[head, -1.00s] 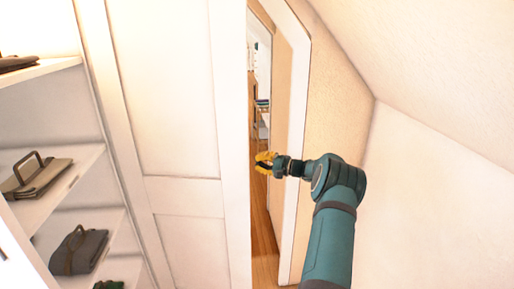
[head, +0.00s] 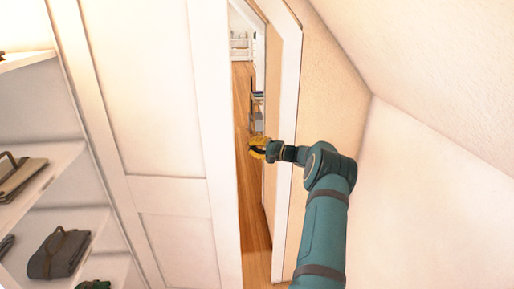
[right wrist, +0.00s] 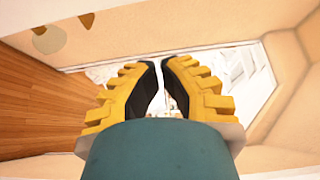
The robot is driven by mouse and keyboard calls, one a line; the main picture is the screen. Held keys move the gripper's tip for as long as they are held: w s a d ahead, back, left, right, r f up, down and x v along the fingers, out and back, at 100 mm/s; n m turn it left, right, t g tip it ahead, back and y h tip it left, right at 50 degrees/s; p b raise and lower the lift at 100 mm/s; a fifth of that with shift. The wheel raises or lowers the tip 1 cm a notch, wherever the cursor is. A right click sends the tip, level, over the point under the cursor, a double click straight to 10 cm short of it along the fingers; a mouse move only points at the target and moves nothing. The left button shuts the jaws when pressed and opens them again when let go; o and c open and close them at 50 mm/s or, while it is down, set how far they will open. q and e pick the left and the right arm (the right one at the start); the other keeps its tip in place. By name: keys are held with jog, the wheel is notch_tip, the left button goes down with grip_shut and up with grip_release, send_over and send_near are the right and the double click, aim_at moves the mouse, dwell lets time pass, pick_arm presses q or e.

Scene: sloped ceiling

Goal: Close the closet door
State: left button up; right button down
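The closet door (head: 168,150) is a tall white panelled door in the middle of the head view. It stands ajar, with shelves showing to its left and an open gap along its right edge. My right arm comes in from the lower right. My right gripper (head: 258,148), with yellow fingers, is in that gap, just right of the door's edge. In the right wrist view, its fingertips (right wrist: 160,65) are almost together with only a narrow slit between them, and they hold nothing. Whether it touches the door cannot be told. My left gripper is not in view.
White shelves (head: 50,168) with bags (head: 60,253) stand at the left. A white door frame (head: 287,110) and a tan wall (head: 335,110) under the sloped ceiling (head: 440,50) bound the right. Wooden floor (head: 254,225) shows through the gap.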

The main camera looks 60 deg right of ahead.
jog(key=w+a+p, duration=0.1)
jog(key=w+a, duration=0.3)
jog(key=shift+w+a, duration=0.15)
jog(key=shift+a, duration=0.05)
dwell(0.6)
dwell(0.4)
